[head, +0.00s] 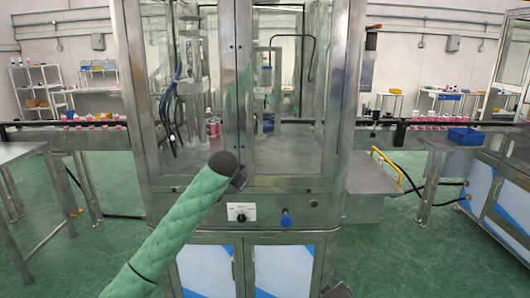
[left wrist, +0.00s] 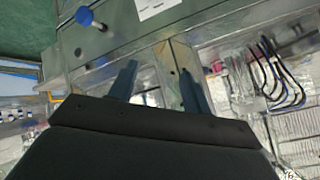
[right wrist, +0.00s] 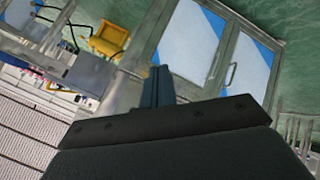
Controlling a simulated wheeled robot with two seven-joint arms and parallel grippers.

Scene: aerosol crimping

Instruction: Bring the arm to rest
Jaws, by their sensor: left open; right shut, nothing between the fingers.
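My left arm, in a green quilted sleeve (head: 180,225), reaches up from the lower left in the head view. Its dark end is in front of the machine cabinet's door frame. My left gripper (left wrist: 157,86) is open in the left wrist view, with its two fingers apart and nothing between them. The cabinet front and its blue knob (left wrist: 84,17) lie beyond the fingers. My right gripper (right wrist: 158,86) is shut and empty in the right wrist view, its fingers together. In the head view only a small dark part of the right arm shows at the bottom edge.
The glazed cabinet (head: 243,120) fills the middle, with a rotary switch (head: 240,212) and the blue knob (head: 286,219) on its front. Conveyors with pink items (head: 432,123) run to both sides. A steel table (head: 20,152) stands left. Green floor (head: 415,255) is free at right.

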